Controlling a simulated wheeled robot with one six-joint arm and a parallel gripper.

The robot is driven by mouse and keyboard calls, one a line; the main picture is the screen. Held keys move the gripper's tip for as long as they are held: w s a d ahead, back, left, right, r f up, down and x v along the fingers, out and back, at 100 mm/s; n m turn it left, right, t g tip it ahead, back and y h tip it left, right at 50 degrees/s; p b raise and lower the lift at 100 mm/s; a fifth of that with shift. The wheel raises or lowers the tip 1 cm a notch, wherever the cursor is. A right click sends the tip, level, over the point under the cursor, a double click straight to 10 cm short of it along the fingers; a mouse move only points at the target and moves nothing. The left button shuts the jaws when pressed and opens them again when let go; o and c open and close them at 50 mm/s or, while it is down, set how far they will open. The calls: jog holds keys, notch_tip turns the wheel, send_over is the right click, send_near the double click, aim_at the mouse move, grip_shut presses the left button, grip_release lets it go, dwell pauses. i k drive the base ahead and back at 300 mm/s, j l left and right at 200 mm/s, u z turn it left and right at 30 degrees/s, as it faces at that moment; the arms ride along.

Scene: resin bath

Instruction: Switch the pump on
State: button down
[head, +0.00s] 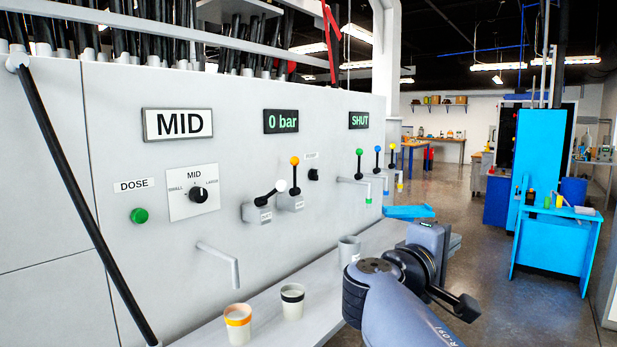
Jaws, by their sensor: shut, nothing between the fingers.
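The wall panel (230,110) carries the controls. A small black knob (314,174) sits under a label (310,155) too small to read. Left of it are a lever with an orange ball (294,161), standing upright, and a lever with a white ball (280,186), tilted right; their labels are also unclear. I cannot tell which control is the pump's. The pressure display (281,121) reads 0 bar. My gripper (466,306) is at lower right, apart from the panel, shut and empty; its fingers show only as a dark end.
A MID display (178,124), a selector dial (198,195) and a green DOSE button (139,215) are at left. A SHUT display (359,120) is farther right. An orange-banded cup (237,325), a black-banded cup (292,303) and a grey cup (349,250) stand on the ledge. Spouts project above it.

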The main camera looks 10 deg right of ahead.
aim_at(314, 174)
jog(key=i+l, duration=0.55)
jog(key=i, duration=0.15)
jog(key=i+l, duration=1.1)
jog(key=i, duration=0.25)
jog(key=u, duration=1.85)
